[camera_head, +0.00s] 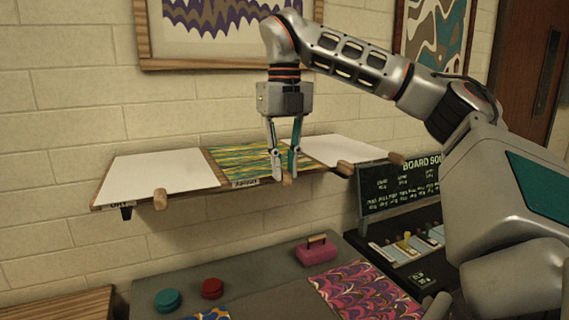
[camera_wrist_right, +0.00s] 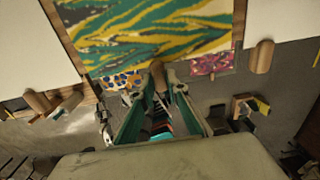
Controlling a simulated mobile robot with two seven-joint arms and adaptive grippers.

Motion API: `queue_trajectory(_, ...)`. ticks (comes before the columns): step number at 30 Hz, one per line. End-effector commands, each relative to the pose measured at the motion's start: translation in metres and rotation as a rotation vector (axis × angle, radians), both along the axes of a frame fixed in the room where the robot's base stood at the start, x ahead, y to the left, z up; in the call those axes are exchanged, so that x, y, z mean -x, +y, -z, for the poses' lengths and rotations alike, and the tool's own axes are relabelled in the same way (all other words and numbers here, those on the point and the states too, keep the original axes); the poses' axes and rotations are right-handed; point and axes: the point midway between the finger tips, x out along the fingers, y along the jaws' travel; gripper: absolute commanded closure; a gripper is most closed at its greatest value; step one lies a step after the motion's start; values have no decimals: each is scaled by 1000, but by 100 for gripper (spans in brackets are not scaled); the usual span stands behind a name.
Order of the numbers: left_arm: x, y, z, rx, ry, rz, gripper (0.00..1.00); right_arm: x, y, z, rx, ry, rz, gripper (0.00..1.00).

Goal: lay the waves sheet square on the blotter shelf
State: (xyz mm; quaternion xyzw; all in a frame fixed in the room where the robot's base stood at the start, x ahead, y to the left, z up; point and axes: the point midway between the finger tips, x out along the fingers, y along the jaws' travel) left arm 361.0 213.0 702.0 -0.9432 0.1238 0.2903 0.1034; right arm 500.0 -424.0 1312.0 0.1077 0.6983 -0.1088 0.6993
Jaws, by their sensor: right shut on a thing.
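The waves sheet (camera_head: 232,160), green with yellow wavy bands, lies on the wall-mounted blotter shelf (camera_head: 103,204) between two white sheets. It fills much of the upper part of the right wrist view (camera_wrist_right: 150,30). A wooden peg-like handle (camera_wrist_right: 158,76) is at its front edge. My right gripper (camera_head: 283,172) reaches down from above at the sheet's front right, with its fingers shut on this handle. The fingers hide part of the sheet's right side. I cannot tell whether the sheet is exactly square or fully flat. My left gripper is out of view.
White sheets with wooden pegs flank it, at left (camera_head: 150,171) and right (camera_head: 340,149). Below, a grey bench (camera_head: 255,288) holds a pink swirled sheet (camera_head: 362,287), a pink block (camera_head: 317,251), and teal (camera_head: 167,300) and red (camera_head: 212,288) round pieces. A dark board (camera_head: 400,186) stands right.

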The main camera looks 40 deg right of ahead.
Motion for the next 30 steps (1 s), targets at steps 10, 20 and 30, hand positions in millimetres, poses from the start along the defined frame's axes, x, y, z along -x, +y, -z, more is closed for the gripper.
queue_trajectory(10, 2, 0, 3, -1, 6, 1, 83, 0, 0, 0, 0, 0, 0, 66)
queue_trajectory(20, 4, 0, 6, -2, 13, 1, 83, 0, 0, 0, 0, 0, 0, 49)
queue_trajectory(30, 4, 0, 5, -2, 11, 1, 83, 0, 0, 0, 0, 0, 0, 49)
